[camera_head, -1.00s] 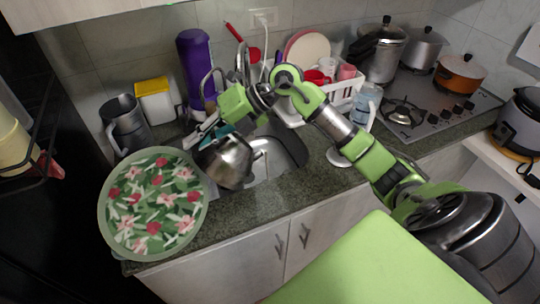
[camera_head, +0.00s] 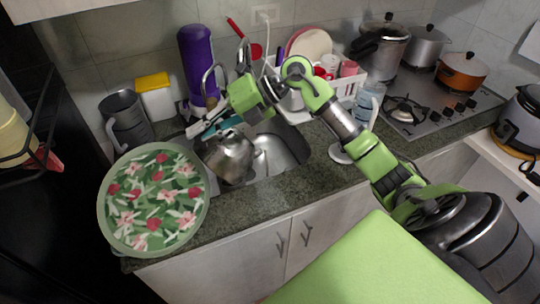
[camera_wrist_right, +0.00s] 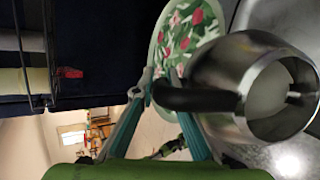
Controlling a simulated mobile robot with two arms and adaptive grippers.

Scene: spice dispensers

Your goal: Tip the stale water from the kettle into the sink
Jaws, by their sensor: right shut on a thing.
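The shiny metal kettle (camera_head: 230,158) is over the left part of the steel sink (camera_head: 288,148). My right gripper (camera_head: 207,128) reaches in from above and behind the kettle. In the right wrist view, the gripper (camera_wrist_right: 165,95) is shut on the black handle of the kettle (camera_wrist_right: 222,72). There the kettle's round open end faces right, with a pale grey inside. The kettle looks tilted in the head view. I cannot tell whether water is coming out, nor whether the kettle touches the sink. My left gripper is not in view.
A flowered round tray (camera_head: 152,198) lies at the left counter edge. A dark jug (camera_head: 125,120), a yellow-lidded box (camera_head: 155,98) and a purple bottle (camera_head: 198,65) stand behind. The faucet (camera_head: 212,80) rises behind the sink. A dish rack (camera_head: 345,87) is to the right.

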